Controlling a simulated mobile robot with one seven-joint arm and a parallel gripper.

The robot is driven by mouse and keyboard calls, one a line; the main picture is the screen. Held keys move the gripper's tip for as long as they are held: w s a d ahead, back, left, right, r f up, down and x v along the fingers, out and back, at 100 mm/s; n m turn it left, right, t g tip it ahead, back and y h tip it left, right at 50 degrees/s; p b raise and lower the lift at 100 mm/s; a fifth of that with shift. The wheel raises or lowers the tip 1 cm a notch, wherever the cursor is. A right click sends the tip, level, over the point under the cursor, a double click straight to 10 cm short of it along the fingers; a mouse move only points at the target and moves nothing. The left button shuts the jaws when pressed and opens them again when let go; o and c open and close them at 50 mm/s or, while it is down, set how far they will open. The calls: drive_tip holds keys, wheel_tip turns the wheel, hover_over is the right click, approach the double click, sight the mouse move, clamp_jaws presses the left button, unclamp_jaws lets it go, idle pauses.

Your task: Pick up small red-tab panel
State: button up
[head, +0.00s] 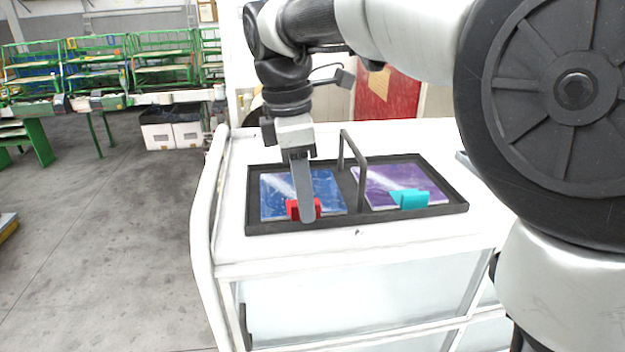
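The small red-tab panel (325,187) is a blue, glossy flat panel lying in the left half of a black tray (407,217). Its red tab (292,209) stands at the panel's front edge. My gripper (305,212) points down from above, with its fingers at the red tab and partly covering it. Red shows on both sides of the finger. I cannot tell whether the fingers are closed on the tab or only around it. The panel still lies flat in the tray.
A purple panel (385,184) with a teal tab (409,199) lies in the tray's right half. A black handle (353,150) rises between the halves. The tray stands on a white cabinet (300,246). Green racks (100,65) and white boxes (172,133) stand far left, beyond open floor.

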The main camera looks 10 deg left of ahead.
clamp_jaws()
drive_tip(key=shift+r, duration=0.1)
wheel_tip(320, 180, up, 18)
drive_tip(key=p, duration=0.3)
drive_tip(key=shift+p, duration=0.35)
